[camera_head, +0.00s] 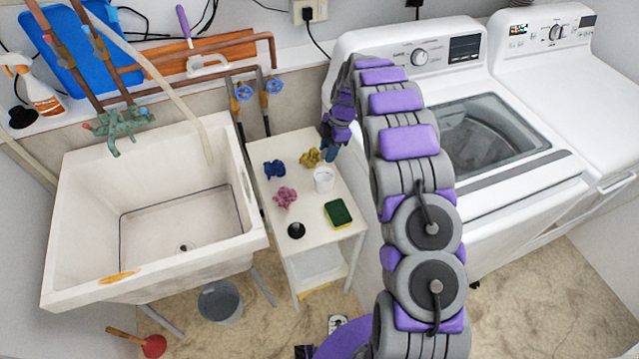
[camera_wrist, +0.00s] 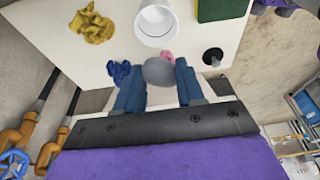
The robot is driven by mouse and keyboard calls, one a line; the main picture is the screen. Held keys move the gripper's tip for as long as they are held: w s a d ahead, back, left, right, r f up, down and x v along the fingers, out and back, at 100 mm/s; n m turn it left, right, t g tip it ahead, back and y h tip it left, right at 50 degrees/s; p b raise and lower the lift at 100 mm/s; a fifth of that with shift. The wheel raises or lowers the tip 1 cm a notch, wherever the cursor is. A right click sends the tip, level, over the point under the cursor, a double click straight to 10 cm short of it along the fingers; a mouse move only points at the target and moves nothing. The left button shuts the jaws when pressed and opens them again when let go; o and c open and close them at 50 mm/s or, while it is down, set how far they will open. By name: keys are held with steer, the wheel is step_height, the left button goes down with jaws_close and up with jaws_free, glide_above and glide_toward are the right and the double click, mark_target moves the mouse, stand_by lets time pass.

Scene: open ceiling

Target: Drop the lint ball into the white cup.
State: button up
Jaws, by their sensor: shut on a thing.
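The grey lint ball (camera_wrist: 158,72) sits between the two blue fingertips of my gripper (camera_wrist: 159,76), which is shut on it in the wrist view. The white cup (camera_wrist: 155,24) stands upright on the small white table, just beyond the ball in that view. I see into its open mouth, and it looks empty. In the head view, the cup (camera_head: 323,181) stands near the table's right side. My gripper (camera_head: 329,146) is above the table's back right corner, behind the cup. The ball cannot be made out in the head view.
Around the cup on the table (camera_head: 314,237) are yellow (camera_head: 310,158), blue (camera_head: 274,168) and pink (camera_head: 285,197) crumpled cloths, a green-yellow sponge (camera_head: 338,213) and a black item (camera_head: 296,230). A sink (camera_head: 72,205) is left; a washer (camera_head: 520,190) is right.

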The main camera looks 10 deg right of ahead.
steer(key=d+f, duration=0.2)
steer(key=f, duration=0.1)
steer(key=shift+d+f, duration=0.1)
steer(key=shift+f, duration=0.05)
steer(key=shift+d+f, duration=0.2)
steer(key=shift+f, duration=0.3)
steer(key=shift+a, duration=0.9)
steer(key=o, duration=0.6)
steer(key=shift+a, duration=0.15)
steer(key=o, duration=0.3)
steer(key=shift+d, duration=0.3)
steer(key=shift+o, duration=1)
steer(key=shift+d, duration=0.6)
steer(key=p+v, duration=0.2)
steer(key=v, duration=1.5)
